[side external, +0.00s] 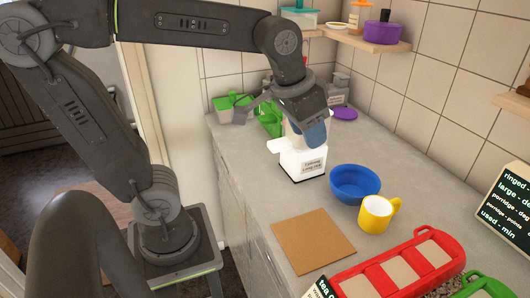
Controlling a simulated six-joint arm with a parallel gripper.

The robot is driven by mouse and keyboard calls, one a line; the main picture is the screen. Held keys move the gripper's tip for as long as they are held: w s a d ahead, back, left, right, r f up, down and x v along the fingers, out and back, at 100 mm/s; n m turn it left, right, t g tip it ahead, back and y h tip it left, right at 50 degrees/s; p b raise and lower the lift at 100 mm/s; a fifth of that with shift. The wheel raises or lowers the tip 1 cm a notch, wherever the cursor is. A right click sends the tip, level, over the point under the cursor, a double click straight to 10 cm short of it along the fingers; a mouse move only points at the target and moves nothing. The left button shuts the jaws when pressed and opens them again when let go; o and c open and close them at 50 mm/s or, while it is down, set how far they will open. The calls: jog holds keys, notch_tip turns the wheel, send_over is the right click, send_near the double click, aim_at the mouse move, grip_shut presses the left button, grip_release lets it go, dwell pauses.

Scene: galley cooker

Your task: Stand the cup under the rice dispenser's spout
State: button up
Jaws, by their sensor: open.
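A yellow mug (375,214) stands upright on the counter, right of and nearer than the dispenser, apart from my gripper.
A blue bowl (355,184) stands between dispenser and mug. A brown board (312,240) lies in front. A red tray (405,270) with lidded compartments is at the near right. Green containers (268,117) and a purple disc (344,114) lie farther back. Shelves line the tiled wall.

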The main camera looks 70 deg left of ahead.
jog(key=shift+o, duration=0.5)
jog(key=s+a+f+t, duration=0.1)
jog(key=s+f, duration=0.3)
jog(key=s, duration=0.4)
jog(key=shift+w, duration=0.1)
